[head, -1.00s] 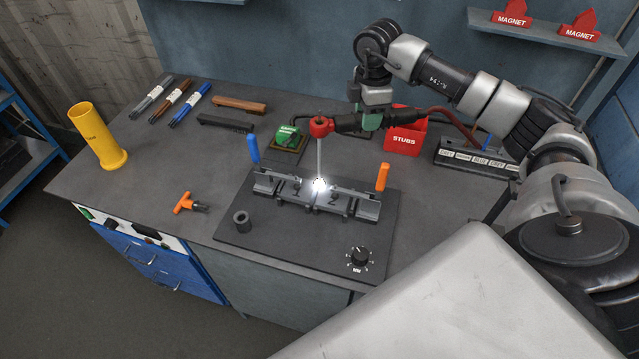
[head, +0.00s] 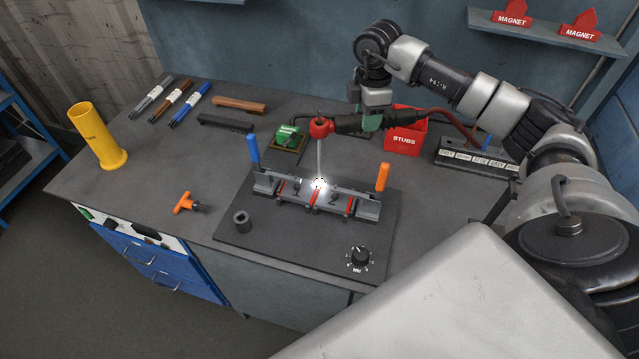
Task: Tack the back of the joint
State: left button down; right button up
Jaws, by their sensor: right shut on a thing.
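My right gripper (head: 372,118) is shut on the electrode holder (head: 345,124), which has a red head and a black handle. A thin grey electrode (head: 319,155) points down from the red head. Its tip meets a bright white glow at the joint between the pipe pieces in the fixture (head: 366,208). The pieces carry the marks 1 and 2. Red lines show along the fixture near the glow. The glow hides the joint itself. A blue clamp handle (head: 253,149) and an orange one (head: 382,177) stand at the fixture's ends. My left gripper is not in view.
A dial (head: 360,257) and a dark ring (head: 241,220) sit on the fixture's plate. A red STUBS bin (head: 405,135), a green block (head: 287,136), brushes (head: 238,104), an orange-handled tool (head: 187,203) and a yellow tube (head: 97,137) stand around. The table's left front is mostly clear.

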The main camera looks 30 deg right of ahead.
dwell(0.8)
jog(key=shift+r+p, duration=2.25)
jog(key=shift+r, duration=0.75)
jog(key=shift+r+p, duration=1.2)
jog(key=shift+r, duration=0.35)
jog(key=shift+f, duration=0.1)
